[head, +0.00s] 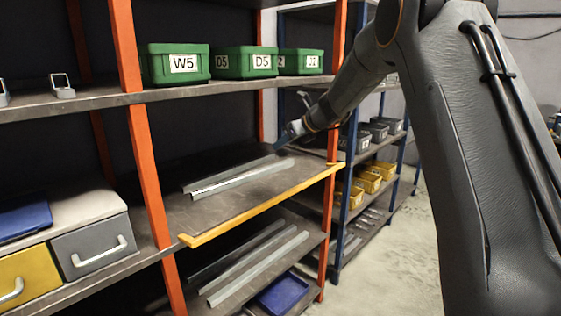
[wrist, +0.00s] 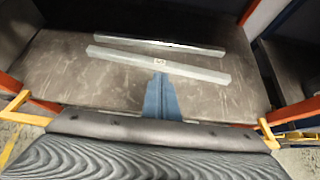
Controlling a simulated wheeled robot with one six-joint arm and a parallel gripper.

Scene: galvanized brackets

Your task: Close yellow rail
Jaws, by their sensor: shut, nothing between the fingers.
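The yellow rail (head: 265,205) runs along the front edge of the middle shelf board, low and about level with the board, between two orange posts. In the wrist view its left end (wrist: 14,104) and right end (wrist: 267,132) show; its middle is hidden behind my wrist. My gripper (head: 281,143) has blue fingers and is above the right part of this shelf, behind the rail and apart from it. In the wrist view my gripper (wrist: 160,84) is shut and empty, pointing toward the metal strips.
Two galvanized strips, a front one (head: 240,179) with a label and a rear one (wrist: 150,43), lie on the shelf. Green bins (head: 175,64) stand on the shelf above. More strips (head: 258,266) and a blue tray (head: 284,292) lie below. Floor (head: 375,260) is clear at right.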

